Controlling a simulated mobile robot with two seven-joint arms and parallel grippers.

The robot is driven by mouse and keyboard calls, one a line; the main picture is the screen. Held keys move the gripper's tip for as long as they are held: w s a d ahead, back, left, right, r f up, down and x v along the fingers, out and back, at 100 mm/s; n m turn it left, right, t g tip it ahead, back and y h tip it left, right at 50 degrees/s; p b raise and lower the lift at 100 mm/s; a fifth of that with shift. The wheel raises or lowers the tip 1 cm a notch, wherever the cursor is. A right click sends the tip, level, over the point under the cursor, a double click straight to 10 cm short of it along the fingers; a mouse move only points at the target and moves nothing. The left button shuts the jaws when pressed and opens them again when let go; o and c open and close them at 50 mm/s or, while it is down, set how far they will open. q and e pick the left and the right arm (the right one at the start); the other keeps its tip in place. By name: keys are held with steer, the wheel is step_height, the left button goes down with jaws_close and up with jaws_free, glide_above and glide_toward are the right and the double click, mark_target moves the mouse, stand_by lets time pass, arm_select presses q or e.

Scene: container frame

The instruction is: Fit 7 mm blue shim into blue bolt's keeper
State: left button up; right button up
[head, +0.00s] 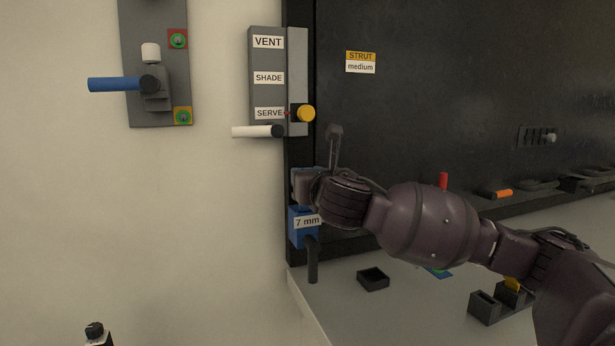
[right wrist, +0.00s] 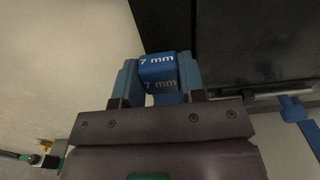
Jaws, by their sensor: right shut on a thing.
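The blue shim (head: 301,228), marked "7 mm", is at the dark frame's left edge. My right gripper (head: 308,205) is shut on it, coming from the right. In the right wrist view the blue shim (right wrist: 158,70) sits between the two blue-grey fingers of my right gripper (right wrist: 158,84), its "7 mm" marks facing the camera. A blue handle (head: 112,84) is on a grey plate on the left wall; I cannot tell whether it belongs to the blue bolt. The keeper is not clearly seen, and its contact with the shim cannot be told. My left gripper is not in view.
A grey box (head: 268,77) labelled VENT, SHADE and SERVE, with a yellow knob (head: 306,114) and white handle (head: 257,131), is just above my right gripper. A dark panel (head: 440,90) stands behind my arm. A small black tray (head: 373,279) lies on the pale ledge below.

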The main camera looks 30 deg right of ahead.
mark_target(308, 213)
steer(key=shift+f+b, duration=1.2)
steer(key=shift+f, duration=1.6)
stand_by(0.4)
steer(key=o, duration=1)
steer(key=b+v, duration=0.1)
steer(key=v, duration=1)
steer(key=shift+w, duration=0.1)
